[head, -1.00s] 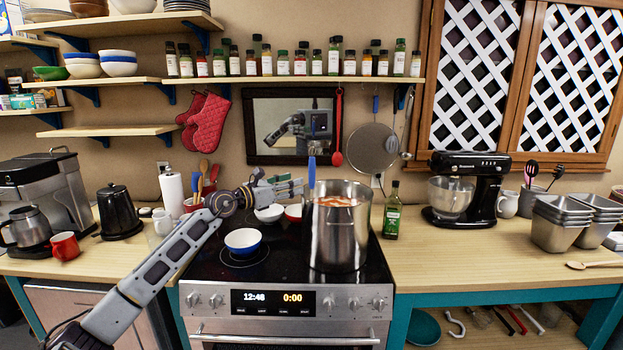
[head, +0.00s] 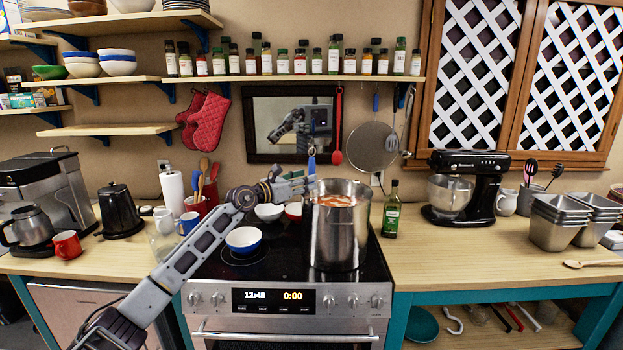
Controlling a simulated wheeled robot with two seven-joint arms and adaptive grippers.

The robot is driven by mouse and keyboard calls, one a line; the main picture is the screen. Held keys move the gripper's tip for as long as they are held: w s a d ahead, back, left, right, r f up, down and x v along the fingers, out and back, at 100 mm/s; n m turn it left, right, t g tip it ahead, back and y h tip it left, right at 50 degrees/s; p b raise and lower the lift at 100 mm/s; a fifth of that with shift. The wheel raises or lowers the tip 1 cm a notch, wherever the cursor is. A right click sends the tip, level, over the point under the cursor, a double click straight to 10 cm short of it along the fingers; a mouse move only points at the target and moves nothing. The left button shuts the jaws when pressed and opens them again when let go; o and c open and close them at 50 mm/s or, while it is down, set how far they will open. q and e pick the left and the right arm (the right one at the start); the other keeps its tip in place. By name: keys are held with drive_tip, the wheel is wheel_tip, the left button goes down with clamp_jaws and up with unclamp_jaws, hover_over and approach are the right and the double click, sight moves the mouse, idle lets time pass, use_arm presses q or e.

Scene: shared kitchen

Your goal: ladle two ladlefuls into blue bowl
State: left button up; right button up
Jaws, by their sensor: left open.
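A blue bowl (head: 243,240), white inside, sits on the left front of the black stovetop. A tall steel pot (head: 338,236) with reddish-orange contents stands on the right of the stovetop. A blue handle (head: 311,164), seemingly a ladle's, stands upright at the pot's left rim; its lower part is hidden behind my gripper and the pot. My left gripper (head: 306,184) is open at that handle, just left of the pot's rim. I cannot tell whether its fingers touch the handle. My right gripper is not in view.
An oil bottle (head: 391,212) stands right of the pot. A utensil crock (head: 203,205) and mugs stand left. The counter right of the stove is clear in front.

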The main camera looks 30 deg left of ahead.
use_arm(q)
drive_tip(key=shift+p+x, duration=0.3)
drive_tip(key=shift+x, duration=0.85)
drive_tip(key=shift+w+d, duration=0.25)
drive_tip(key=shift+w, duration=0.25)
drive_tip(key=shift+c, duration=0.5)
clamp_jaws()
drive_tip(key=c, duration=0.6)
unclamp_jaws()
clamp_jaws()
